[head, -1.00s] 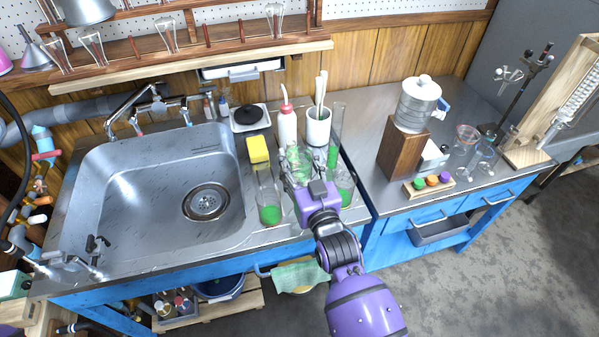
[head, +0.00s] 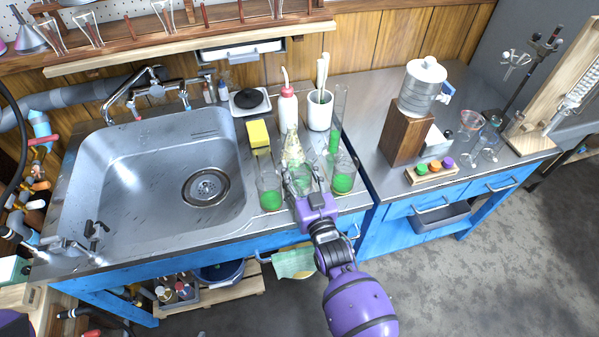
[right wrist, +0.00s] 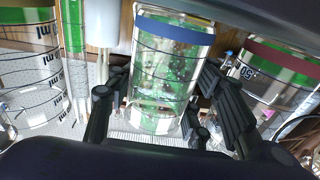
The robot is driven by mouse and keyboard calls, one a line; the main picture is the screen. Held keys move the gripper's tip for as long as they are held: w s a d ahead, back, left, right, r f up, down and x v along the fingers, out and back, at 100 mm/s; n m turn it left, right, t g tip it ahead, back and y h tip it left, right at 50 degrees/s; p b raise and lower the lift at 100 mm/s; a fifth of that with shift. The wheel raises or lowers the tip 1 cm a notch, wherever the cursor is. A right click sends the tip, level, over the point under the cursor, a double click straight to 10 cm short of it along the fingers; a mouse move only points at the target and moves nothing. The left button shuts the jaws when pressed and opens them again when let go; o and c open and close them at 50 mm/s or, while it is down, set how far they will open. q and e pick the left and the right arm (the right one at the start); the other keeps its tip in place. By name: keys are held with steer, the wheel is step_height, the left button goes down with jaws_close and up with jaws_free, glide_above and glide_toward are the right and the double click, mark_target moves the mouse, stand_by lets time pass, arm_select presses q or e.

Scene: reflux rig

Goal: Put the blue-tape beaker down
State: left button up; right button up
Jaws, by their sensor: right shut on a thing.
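My right gripper (head: 299,180) is shut on the blue-tape beaker (right wrist: 172,75), a clear glass with a blue band near one end and green showing through it. In the right wrist view the fingers (right wrist: 168,112) sit on both sides of the glass. In the head view the gripper partly hides the beaker, between two other beakers with green liquid, one on the left (head: 270,191) and one on the right (head: 343,178). I cannot tell whether its base touches the counter. My left gripper is out of view.
A conical flask (head: 292,149) stands just behind the gripper, with a tall green cylinder (head: 336,125) behind right. A dark-red-banded beaker (right wrist: 275,80) is close on the right in the wrist view. The sink (head: 150,185) lies left; a yellow sponge (head: 258,133) is on its edge.

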steer(key=shift+f, duration=0.2)
steer(key=o, duration=1)
steer(key=shift+o, duration=0.2)
steer(key=shift+r, duration=0.3)
steer(key=v, duration=1.2)
steer(key=shift+f, duration=0.15)
